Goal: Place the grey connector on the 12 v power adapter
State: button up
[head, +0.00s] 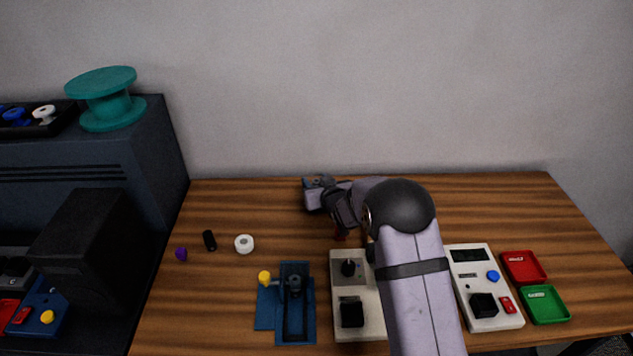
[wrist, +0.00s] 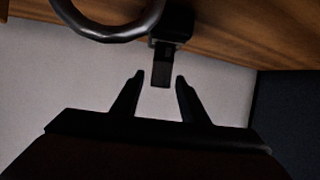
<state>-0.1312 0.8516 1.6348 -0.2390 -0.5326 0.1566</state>
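In the wrist view, my gripper (wrist: 158,80) is open, with its two dark fingers apart. A dark block with a narrower, plug-like end (wrist: 162,72) shows between and beyond the fingertips, with a gap on each side. A thick grey curved cable or ring (wrist: 112,33) lies beside it at the top. I cannot tell whether this block is the grey connector or the adapter. In the head view, my arm bends left over the back of the table, and my fingertips cannot be made out. No label there identifies the 12 V power adapter.
Two beige devices (head: 469,293) stand at the front, one partly behind my arm. A blue fixture (head: 265,313), white roll (head: 244,244), black cylinder (head: 209,240) and purple piece (head: 181,254) are left. Red (head: 523,267) and green (head: 544,304) trays are right. The back right is clear.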

jog(key=shift+r, duration=0.1)
jog(key=shift+r, duration=0.15)
jog(key=b+v, duration=0.2)
jog(key=v, duration=1)
dwell(0.3)
